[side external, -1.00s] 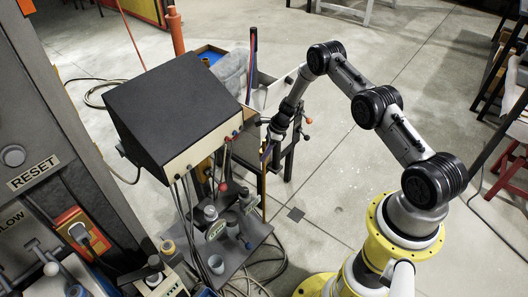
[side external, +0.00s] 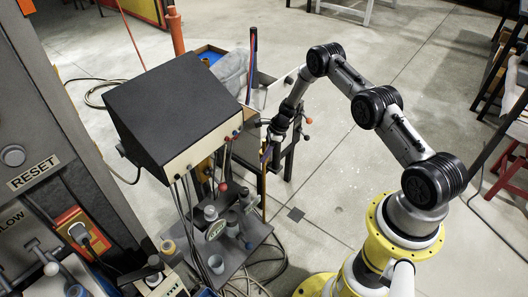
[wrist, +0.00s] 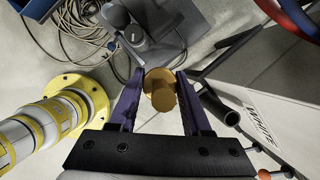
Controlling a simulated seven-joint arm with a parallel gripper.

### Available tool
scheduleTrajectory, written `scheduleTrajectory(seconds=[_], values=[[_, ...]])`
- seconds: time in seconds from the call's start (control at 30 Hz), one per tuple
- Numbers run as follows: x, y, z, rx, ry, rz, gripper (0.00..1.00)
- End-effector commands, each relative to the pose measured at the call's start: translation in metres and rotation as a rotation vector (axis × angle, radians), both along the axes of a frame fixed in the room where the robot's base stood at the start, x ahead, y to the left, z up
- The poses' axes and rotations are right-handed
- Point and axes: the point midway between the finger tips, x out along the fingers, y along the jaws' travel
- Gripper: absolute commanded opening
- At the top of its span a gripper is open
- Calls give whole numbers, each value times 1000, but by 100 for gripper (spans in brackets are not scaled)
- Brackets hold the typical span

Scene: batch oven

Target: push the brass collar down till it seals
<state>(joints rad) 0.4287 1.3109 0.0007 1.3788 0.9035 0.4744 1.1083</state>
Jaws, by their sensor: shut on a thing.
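The brass collar (wrist: 163,98) is a round, golden piece between my two purple fingers in the wrist view. It shows as two overlapping discs. My gripper (wrist: 157,85) is shut on it, with a finger on each side. In the side external view my gripper (side external: 268,152) hangs at the right side of the dark-topped control box, pointing down. A thin brass-coloured upright (side external: 264,188) shows just below it. The collar is too small to make out there. I cannot tell whether the collar touches a seat, as its underside is hidden.
The control box (side external: 172,105) with cables stands close to the left of my gripper. Below it is a grey shelf (side external: 235,268) with cups and bottles. In the wrist view, a white panel (wrist: 285,100) and a dark tube (wrist: 218,108) lie close on the right.

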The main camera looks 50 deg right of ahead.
Motion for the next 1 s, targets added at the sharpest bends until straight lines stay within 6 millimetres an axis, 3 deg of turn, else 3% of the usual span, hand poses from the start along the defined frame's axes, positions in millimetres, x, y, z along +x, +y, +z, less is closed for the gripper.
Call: scheduleTrajectory(seconds=[0.1, 0.37, 0.4, 0.53, 0.87, 1.0], values=[[-1, 0, -11, 0, 1, 0, 0], [-1, 0, -13, -3, 2, -1, 0], [-1, 0, -13, -3, 2, -1, 56], [-1, 0, -12, -2, 1, -1, 79], [0, -1, -9, -1, 0, 0, 79], [-3, -4, 1, -1, -1, -2, 79]])
